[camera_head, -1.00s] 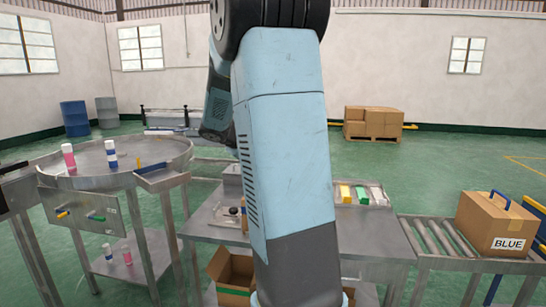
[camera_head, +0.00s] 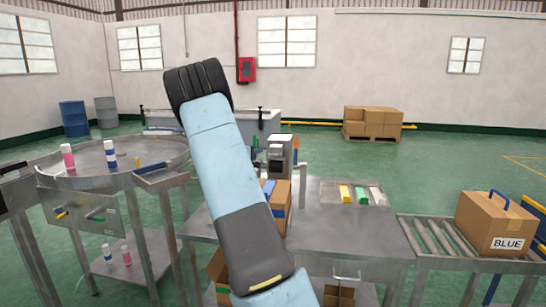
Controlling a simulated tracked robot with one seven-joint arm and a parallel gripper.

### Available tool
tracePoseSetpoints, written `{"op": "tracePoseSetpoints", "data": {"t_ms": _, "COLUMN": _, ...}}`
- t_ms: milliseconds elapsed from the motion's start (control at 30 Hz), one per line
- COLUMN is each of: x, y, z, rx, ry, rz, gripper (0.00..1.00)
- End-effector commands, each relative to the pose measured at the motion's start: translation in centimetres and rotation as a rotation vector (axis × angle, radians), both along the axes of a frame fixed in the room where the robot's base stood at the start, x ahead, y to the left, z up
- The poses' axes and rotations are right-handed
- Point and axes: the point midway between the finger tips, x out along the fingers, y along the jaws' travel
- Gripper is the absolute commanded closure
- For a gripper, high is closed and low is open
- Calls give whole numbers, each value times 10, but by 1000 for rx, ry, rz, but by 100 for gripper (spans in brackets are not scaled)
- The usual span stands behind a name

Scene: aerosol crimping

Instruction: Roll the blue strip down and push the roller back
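A cardboard box (camera_head: 488,222) marked BLUE sits on the roller conveyor (camera_head: 440,237) at the right. A blue strip (camera_head: 500,196) stands up in an arch from its top. I cannot tell how its ends are fixed. Another blue piece (camera_head: 535,208) shows behind the box at the picture's right edge. I cannot make out a separate roller tool. A brown carton (camera_head: 281,202) with a blue patch stands on the middle table, partly behind my arm. My gripper is not visible; my arm rises across the middle left, its upper joint at the top.
The metal table (camera_head: 340,240) is mostly bare right of my arm. A tray (camera_head: 328,196) there holds yellow, green and white items. A grey machine (camera_head: 281,150) stands at its back. A round table (camera_head: 130,178) with cans is at left. Stacked boxes (camera_head: 372,121) stand far back.

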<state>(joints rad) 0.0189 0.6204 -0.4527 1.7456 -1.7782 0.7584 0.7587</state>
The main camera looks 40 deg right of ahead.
Motion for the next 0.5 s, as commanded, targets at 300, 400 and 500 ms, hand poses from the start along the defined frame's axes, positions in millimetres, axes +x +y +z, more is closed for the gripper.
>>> {"op": "tracePoseSetpoints", "data": {"t_ms": 300, "x": 15, "y": -52, "z": -12, "rx": -1, "ry": 1, "rz": -2, "gripper": 61}}
{"op": "tracePoseSetpoints", "data": {"t_ms": 400, "x": 20, "y": -68, "z": -15, "rx": 0, "ry": 2, "rz": -2, "gripper": 61}}
{"op": "tracePoseSetpoints", "data": {"t_ms": 500, "x": 25, "y": -83, "z": -19, "rx": 0, "ry": 2, "rz": -2, "gripper": 61}}
